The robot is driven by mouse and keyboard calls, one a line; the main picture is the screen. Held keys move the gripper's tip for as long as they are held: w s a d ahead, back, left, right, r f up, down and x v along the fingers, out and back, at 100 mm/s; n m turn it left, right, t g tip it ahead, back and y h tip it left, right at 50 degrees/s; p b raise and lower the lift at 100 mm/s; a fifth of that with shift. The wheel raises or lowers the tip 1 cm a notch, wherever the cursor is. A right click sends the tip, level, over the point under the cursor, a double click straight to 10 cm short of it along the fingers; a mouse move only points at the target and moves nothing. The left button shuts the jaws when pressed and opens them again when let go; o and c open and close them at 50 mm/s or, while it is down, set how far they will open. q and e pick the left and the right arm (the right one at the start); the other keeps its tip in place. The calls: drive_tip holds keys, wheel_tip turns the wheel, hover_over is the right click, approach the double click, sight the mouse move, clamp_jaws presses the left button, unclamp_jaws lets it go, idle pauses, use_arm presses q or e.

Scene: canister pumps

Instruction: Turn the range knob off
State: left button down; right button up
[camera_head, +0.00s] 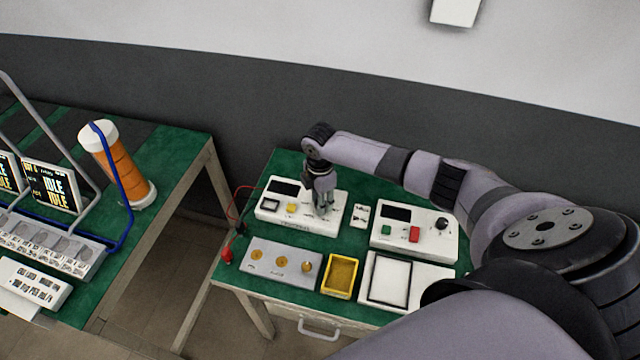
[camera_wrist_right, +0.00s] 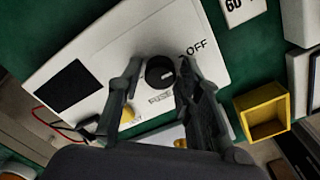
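My right gripper (camera_head: 323,208) points down over the white meter box (camera_head: 270,211) at the back of the green bench. In the right wrist view a round black knob (camera_wrist_right: 160,72) with a pale pointer mark shows between my two fingertips (camera_wrist_right: 160,66). A small gap shows on each side of the knob, so the gripper looks open around it. The word OFF is printed to the right of the knob, and the pointer is tilted toward the right. The gripper hides the knob in the head view. My left gripper is out of view.
A yellow knob (camera_wrist_right: 128,113) and a dark display (camera_wrist_right: 68,88) are on the same box. A small white card (camera_head: 360,216), a second box (camera_head: 414,232) with green and red buttons, a yellow tray (camera_head: 326,288) and a grey panel (camera_head: 281,262) stand close by. Red wires run left.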

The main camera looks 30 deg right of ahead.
drive_tip(key=shift+o, duration=1.2)
drive_tip(key=shift+r, duration=0.15)
wheel_tip(320, 180, up, 12)
drive_tip(key=shift+f, duration=0.2)
